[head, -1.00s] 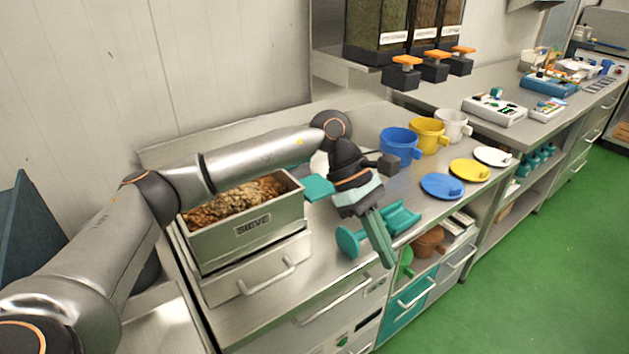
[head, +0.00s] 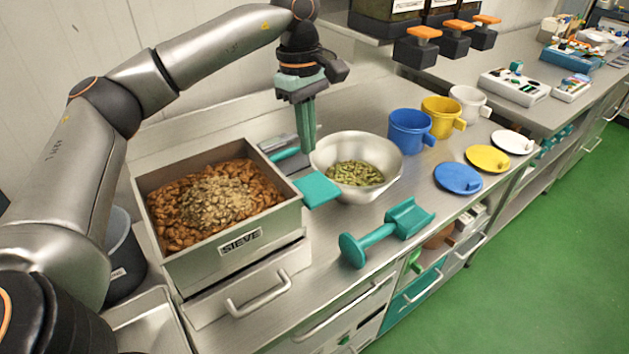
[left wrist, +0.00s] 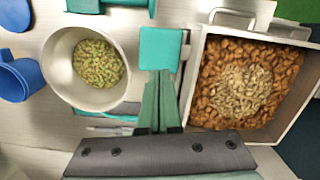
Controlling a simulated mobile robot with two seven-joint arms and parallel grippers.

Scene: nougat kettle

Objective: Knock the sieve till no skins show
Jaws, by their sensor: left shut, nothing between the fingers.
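The sieve (head: 243,241) is a metal box labelled SIEVE on the left of the counter. It holds brown nuts with a pale heap of skins or flakes (head: 212,199) on top in the middle. It also shows in the left wrist view (left wrist: 196,72), with the pale heap (left wrist: 246,87) clearly visible. A teal paddle-like plate (head: 317,189) sticks out at the sieve's right side. My left gripper (head: 308,148) is shut and empty, pointing down above the counter between the sieve and a metal bowl (head: 386,165). My right gripper is not in view.
The bowl holds green kernels (head: 355,173). A teal scoop (head: 385,232) lies in front of it. Blue (head: 408,130), yellow (head: 440,117) and white (head: 467,103) cups and matching lids stand right. Dispensers hang above the back.

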